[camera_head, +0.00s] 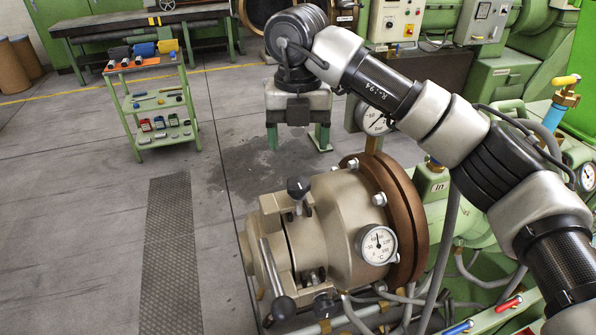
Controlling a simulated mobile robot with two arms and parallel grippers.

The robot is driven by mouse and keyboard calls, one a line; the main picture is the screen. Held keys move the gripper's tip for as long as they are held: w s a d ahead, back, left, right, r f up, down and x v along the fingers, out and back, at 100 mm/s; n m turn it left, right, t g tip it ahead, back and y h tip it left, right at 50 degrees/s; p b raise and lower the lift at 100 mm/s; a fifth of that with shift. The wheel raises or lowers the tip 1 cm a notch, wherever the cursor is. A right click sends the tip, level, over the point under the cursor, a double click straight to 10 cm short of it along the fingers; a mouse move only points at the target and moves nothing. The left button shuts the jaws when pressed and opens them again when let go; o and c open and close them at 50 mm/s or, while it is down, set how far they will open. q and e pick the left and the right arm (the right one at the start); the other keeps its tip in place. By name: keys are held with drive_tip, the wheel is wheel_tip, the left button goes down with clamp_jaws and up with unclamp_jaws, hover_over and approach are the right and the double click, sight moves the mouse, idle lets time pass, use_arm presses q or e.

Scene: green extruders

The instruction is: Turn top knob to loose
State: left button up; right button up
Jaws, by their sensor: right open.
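The beige extruder head (345,215) stands at lower centre, bolted to a brown round flange (405,215). A black top knob (298,188) sits on its upper side, on a short metal stem. Another black knob (325,305) is at the lower side, near a metal lever with a black ball end (283,307). My right gripper (297,140) points down above and beyond the top knob in the picture, its two green fingers spread apart with nothing between them. It is apart from the knob. My left gripper is not in view.
A round dial gauge (377,246) is on the head's side; another gauge (372,118) stands behind my right arm. A green tool cart (155,100) is at upper left. Pipes and red and blue handled valves (500,306) lie at lower right.

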sight(298, 181)
wheel_tip(298, 181, down, 8)
drive_tip(key=p, duration=0.3)
drive_tip(key=shift+f, duration=0.65)
drive_tip(key=shift+c, duration=0.3)
